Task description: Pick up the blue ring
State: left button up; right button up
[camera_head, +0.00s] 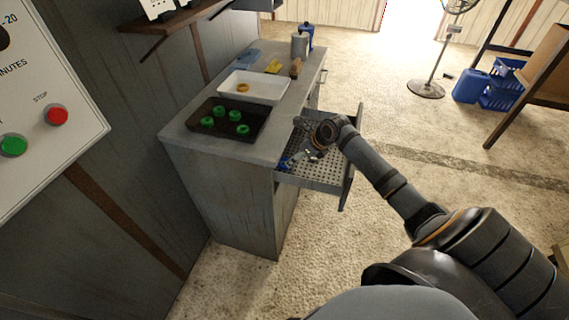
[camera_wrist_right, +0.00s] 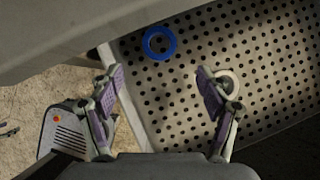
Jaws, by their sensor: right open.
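The blue ring (camera_wrist_right: 146,44) lies flat on the perforated bottom of the open drawer (camera_wrist_right: 265,60), near its edge by the counter. In the head view a small blue patch (camera_head: 284,163) shows in the drawer beside my gripper. My right gripper (camera_wrist_right: 159,78) is open and empty, its two fingers spread wide. The ring sits beyond the fingertips, roughly centred between them and apart from both. The head view shows the right gripper (camera_head: 301,158) over the drawer. My left gripper is in neither view.
A white ring (camera_wrist_right: 236,84) lies partly behind one finger. The counter (camera_head: 262,153) overhangs the drawer's inner side. On it stand a black tray (camera_head: 220,121) with several green rings and a white tray (camera_head: 278,90) with an orange ring. The drawer's front wall (camera_head: 350,175) is raised.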

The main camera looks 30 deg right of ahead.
aim_at(283, 164)
jog(key=shift+x, duration=0.9)
jog(key=shift+w+a+f, duration=0.25)
jog(key=shift+w+f, duration=0.35)
jog(key=shift+w, duration=0.05)
jog(key=x, duration=0.2)
jog(key=shift+w+a+f+b, duration=0.2)
jog(key=shift+w+f+b, duration=0.1)
jog(key=shift+b, duration=0.05)
jog(key=shift+w+f, duration=0.4)
jog(key=shift+f, duration=0.1)
jog(key=shift+s+r, duration=0.1)
jog(key=shift+s, duration=0.05)
jog(key=shift+c, duration=1.2)
jog(key=c, duration=0.7)
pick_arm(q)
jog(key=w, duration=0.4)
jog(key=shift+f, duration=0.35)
pick_arm(e)
jog(key=c, duration=0.3)
